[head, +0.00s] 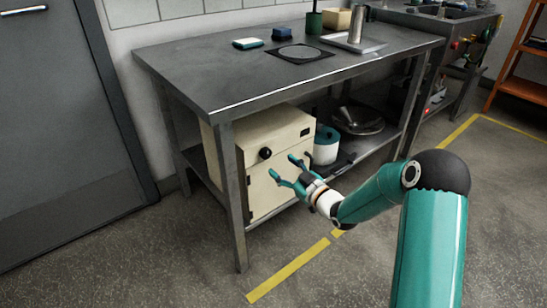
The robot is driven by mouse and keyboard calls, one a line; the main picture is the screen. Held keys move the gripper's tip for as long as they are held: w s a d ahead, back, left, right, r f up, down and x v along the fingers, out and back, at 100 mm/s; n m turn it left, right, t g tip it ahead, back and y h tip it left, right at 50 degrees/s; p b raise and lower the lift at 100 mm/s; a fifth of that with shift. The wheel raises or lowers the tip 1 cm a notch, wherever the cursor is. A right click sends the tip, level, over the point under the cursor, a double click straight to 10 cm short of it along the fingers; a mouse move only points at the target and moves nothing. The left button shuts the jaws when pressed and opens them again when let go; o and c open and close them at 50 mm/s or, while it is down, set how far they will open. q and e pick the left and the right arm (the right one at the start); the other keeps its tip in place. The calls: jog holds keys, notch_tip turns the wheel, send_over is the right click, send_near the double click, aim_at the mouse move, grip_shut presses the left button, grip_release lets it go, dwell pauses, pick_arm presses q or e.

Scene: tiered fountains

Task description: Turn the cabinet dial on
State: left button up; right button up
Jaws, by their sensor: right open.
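A cream cabinet (285,134) stands on the lower shelf under a dark metal table. Its round black dial (265,153) sits on the front face near the upper left. My left gripper is not in view.
The metal table (190,65) has its front leg (237,200) left of the dial. The floor in front is clear, with yellow tape (288,271).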

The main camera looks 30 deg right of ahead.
aim_at(267, 154)
jog(key=w, duration=0.4)
jog(key=w+b, duration=0.1)
jog(key=w, duration=0.2)
jog(key=shift+a, duration=0.3)
